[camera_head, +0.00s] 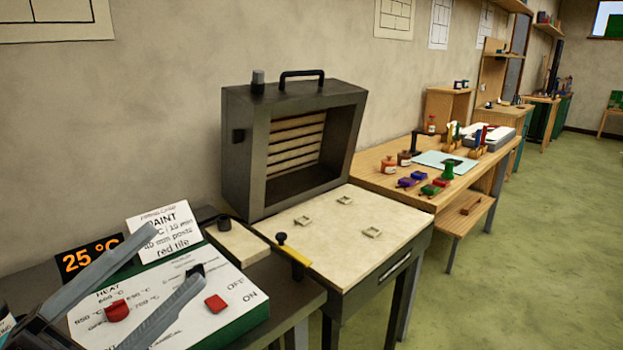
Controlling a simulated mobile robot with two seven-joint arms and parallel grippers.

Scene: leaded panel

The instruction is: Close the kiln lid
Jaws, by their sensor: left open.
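The kiln lid (240,155) is a dark grey box shell that stands raised at the back of the kiln. Its open side, with pale slatted lining, faces the room. A black bar handle (302,74) is on its upper edge. In front of it lies the flat cream kiln floor (350,255) with several small pale supports on it. My left gripper (172,258) is at the lower left, over the control panel, with its two grey fingers spread and nothing between them. It is apart from the lid. My right gripper is not in view.
The control panel (232,290) has a red knob (117,310) and a red switch (215,303). A display (90,257) reads 25 °C. A yellow bar (294,256) with a black knob sits at the kiln's left edge. A wooden workbench (375,170) with bottles and tools stands to the right.

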